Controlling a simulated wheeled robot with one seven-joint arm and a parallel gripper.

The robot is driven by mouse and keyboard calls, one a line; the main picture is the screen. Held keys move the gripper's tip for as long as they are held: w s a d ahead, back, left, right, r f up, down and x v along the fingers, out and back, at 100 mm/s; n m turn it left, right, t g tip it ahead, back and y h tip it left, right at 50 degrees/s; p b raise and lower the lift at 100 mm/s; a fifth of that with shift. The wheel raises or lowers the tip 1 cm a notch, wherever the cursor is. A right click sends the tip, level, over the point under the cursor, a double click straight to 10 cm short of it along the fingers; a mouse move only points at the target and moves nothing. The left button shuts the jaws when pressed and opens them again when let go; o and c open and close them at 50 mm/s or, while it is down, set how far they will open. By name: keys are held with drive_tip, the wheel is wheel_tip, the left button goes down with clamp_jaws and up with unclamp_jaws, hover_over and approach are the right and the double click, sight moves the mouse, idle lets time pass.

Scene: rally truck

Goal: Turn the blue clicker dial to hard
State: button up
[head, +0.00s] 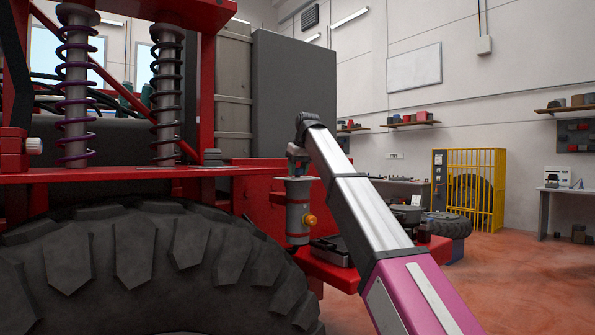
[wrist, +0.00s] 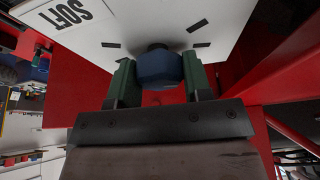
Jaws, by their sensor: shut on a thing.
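The blue clicker dial (wrist: 160,68) is at the top centre of the wrist view, on a white plate (wrist: 140,22). My gripper (wrist: 158,80) has its two green fingers on either side of the dial and is shut on it. The plate has the word SOFT at its upper left and several short black marks around the dial. The dial's pointer and any HARD label are not visible. In the head view my arm reaches to the red truck, and the dial cannot be made out there.
In the head view, a big black tyre (head: 150,265) fills the lower left. Coil-sprung shock absorbers (head: 75,85) stand above it. A grey cylinder with an orange knob (head: 298,212) is left of my arm. Open floor (head: 510,285) lies to the right.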

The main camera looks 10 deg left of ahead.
drive_tip(key=n, duration=0.2)
drive_tip(key=n+g+y, duration=0.1)
drive_tip(key=n, duration=0.1)
drive_tip(key=shift+n+g, duration=0.3)
drive_tip(key=shift+n, duration=0.1)
drive_tip(key=shift+n+g, duration=1)
drive_tip(key=shift+n, duration=1.5)
drive_tip(key=o, duration=0.9)
drive_tip(key=shift+r, duration=0.15)
